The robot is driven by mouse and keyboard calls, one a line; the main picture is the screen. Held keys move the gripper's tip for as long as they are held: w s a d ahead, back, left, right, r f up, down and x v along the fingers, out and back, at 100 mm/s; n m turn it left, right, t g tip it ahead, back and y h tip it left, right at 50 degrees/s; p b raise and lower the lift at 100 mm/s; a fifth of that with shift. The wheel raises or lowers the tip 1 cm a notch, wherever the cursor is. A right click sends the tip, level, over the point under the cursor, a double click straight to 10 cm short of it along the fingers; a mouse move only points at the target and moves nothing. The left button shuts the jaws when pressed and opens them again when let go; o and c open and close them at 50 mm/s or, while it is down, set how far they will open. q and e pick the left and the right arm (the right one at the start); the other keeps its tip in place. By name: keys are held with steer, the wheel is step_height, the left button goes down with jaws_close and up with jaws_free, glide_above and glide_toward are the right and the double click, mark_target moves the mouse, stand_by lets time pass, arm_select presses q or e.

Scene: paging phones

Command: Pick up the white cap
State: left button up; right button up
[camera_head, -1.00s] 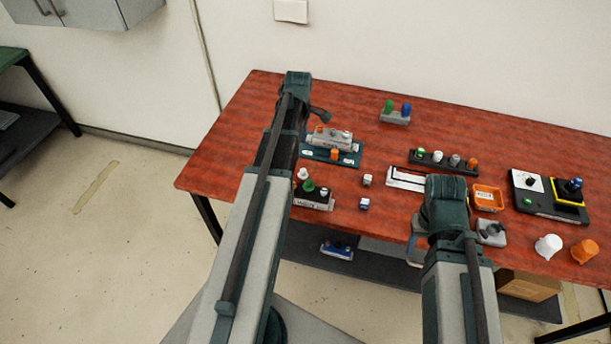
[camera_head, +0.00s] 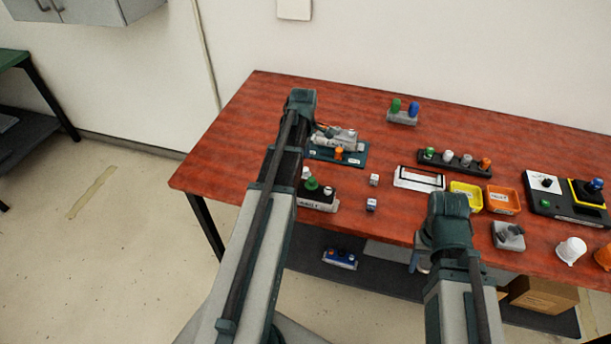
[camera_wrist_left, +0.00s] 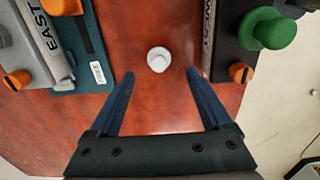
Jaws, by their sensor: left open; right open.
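The white cap (camera_wrist_left: 158,60) lies on the red table between the two fingertips of my left gripper (camera_wrist_left: 158,76), slightly beyond them in the left wrist view. The fingers are open, with a gap on each side of the cap. In the head view, a white piece (camera_head: 306,173) beside the left forearm appears to be this cap, partly hidden. The left gripper's fingers are hidden behind the arm there. My right gripper (camera_head: 423,262) is at the table's front edge, mostly hidden behind its wrist.
In the left wrist view, a block marked EAST (camera_wrist_left: 45,45) stands left of the cap. A dark block marked WEST (camera_wrist_left: 225,45) with a green knob (camera_wrist_left: 268,33) stands close on the right. A yellow tray (camera_head: 466,195) and an orange tray (camera_head: 503,199) lie further right.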

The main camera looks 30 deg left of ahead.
mark_target(305, 169)
arm_select(q)
steer(key=f+b, duration=0.2)
steer(key=f, duration=0.1)
steer(key=f+b, duration=0.1)
steer(key=shift+w+d+f+b, duration=0.15)
steer(key=shift+d+b, duration=0.1)
steer(key=shift+b, duration=0.05)
jaws_close()
